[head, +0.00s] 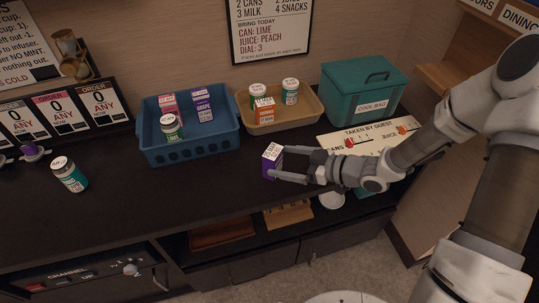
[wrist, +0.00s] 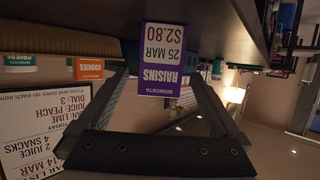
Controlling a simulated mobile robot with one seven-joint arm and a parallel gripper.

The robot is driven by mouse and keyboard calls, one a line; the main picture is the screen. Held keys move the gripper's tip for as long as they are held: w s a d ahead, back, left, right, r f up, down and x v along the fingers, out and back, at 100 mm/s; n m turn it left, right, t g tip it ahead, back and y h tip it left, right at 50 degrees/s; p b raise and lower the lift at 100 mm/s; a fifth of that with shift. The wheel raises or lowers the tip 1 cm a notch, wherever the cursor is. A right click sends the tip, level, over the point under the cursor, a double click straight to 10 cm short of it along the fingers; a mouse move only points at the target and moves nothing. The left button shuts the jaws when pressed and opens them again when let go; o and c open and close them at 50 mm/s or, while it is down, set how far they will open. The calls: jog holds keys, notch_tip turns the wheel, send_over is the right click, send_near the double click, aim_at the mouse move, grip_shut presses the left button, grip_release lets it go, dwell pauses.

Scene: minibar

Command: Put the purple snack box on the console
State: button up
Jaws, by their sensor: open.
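The purple snack box (head: 270,163), with a white upper part, stands upright on the dark counter (head: 235,185) near its front edge. In the wrist view, the purple box (wrist: 163,60) reads RAISINS, upside down, and appears between the fingertips. My gripper (head: 280,162) is open, with one finger on either side of the box. I cannot tell whether either finger touches it. It also shows in the wrist view (wrist: 158,74).
A blue basket (head: 190,152) holds a pink box, a purple carton and a jar. A tan tray (head: 280,121) holds jars and an orange box. A teal cool bag (head: 363,90) stands behind the guest board (head: 372,137). A jar (head: 70,175) stands left.

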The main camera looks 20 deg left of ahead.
jog(key=v, duration=0.5)
jog(key=shift+p, duration=0.4)
jog(key=w+d+r+m+t+h, duration=0.3)
jog(key=w+d+r+t+h, duration=0.15)
jog(key=w+d+h, duration=0.45)
jog(key=s+d+r+m+h, duration=0.2)
jog(key=d+r+m+h, duration=0.15)
jog(key=d+r, duration=0.45)
jog(key=s+d+r+m+h, duration=0.4)
jog(key=s+d+r+m, duration=0.1)
jog(key=s+r, duration=0.35)
jog(key=s+a+r+m+g+y, duration=0.2)
jog(key=s+a+m+y, duration=0.1)
jog(key=s, duration=1.1)
jog(key=shift+s+a+m, duration=0.35)
jog(key=shift+a, duration=0.2)
